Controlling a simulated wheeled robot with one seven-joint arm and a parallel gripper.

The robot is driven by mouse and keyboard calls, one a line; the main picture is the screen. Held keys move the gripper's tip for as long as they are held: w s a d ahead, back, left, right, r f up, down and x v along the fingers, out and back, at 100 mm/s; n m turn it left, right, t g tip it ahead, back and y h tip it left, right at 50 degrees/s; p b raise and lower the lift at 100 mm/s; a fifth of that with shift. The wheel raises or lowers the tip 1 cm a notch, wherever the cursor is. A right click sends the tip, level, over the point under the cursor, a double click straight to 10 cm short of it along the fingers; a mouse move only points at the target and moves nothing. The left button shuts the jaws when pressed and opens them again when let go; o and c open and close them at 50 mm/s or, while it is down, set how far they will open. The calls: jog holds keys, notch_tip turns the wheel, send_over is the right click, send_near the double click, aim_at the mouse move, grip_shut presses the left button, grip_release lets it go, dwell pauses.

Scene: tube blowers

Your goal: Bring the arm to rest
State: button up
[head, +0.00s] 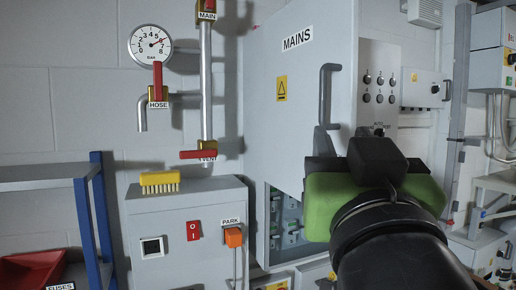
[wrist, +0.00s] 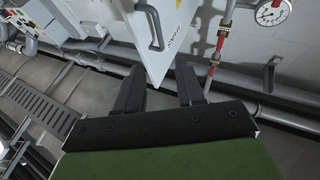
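My gripper (wrist: 160,85) shows in the wrist view with its two black fingers spread apart and nothing between them. In the head view the green wrist housing (head: 322,205) and the black arm link cover the lower right, in front of the mains cabinet (head: 270,85). The fingers point toward the cabinet and are partly hidden there. The cabinet also shows at the top of the wrist view (wrist: 178,25), with its handle (wrist: 150,25) left of centre. I cannot tell the exact gap between my gripper and the cabinet.
A grey box (head: 190,260) with a yellow brush (head: 160,182) on top, a red switch (head: 193,231) and an orange park piece (head: 233,237) stands left of the arm. A blue-framed shelf (head: 40,180) is at far left. A gauge (head: 150,44) and pipes are on the wall.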

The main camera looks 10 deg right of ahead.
notch_tip(320, 180, down, 25)
jog(key=w+n+g+y, duration=0.2)
jog(key=g+y, duration=0.3)
jog(key=g, duration=0.4)
jog(key=s+a+f+n+g+y, duration=0.1)
jog(key=s+f+g, duration=0.2)
jog(key=f, duration=0.5)
jog(key=s+a+f+g+y, duration=0.1)
jog(key=s+f+g, duration=0.2)
jog(key=s+f, duration=0.3)
notch_tip(320, 180, down, 2)
jog(key=shift+f+n+g, duration=0.1)
jog(key=shift+n+g, duration=0.3)
